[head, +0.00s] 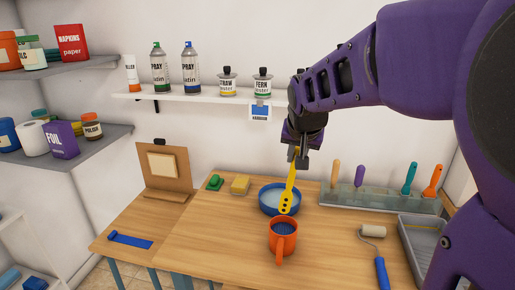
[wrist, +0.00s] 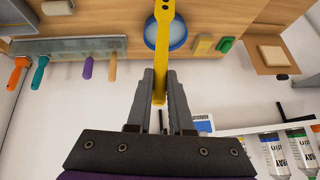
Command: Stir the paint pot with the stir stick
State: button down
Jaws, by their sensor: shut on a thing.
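My gripper (head: 298,160) is shut on the upper end of a yellow stir stick (head: 289,192). The stick hangs almost upright, its wider lower end with dark holes pointing down. In the wrist view the stick (wrist: 164,30) runs from between my fingers (wrist: 159,82) past the top edge. An orange pot with a handle (head: 283,246), probably the paint pot, stands on the table with dark blue inside. The stick's lower end shows just above the pot's rim, apparently outside it. A blue bowl (head: 268,206) stands behind, partly covered by the stick.
A rack (head: 345,196) with several coloured-handled tools stands at the back right. A paint roller (head: 376,256) and grey tray (head: 424,236) lie at right. A yellow sponge (head: 240,185) and green item (head: 214,183) sit at the back left.

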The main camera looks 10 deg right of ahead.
jog(key=shift+w+d, duration=0.1)
jog(key=shift+w, duration=0.3)
jog(key=shift+s+f+b, duration=0.1)
jog(key=shift+f+b, duration=0.2)
jog(key=shift+f, duration=0.55)
notch_tip(320, 180, down, 8)
jog(key=b, duration=0.6)
jog(key=shift+w+r, duration=0.1)
jog(key=shift+w, duration=0.1)
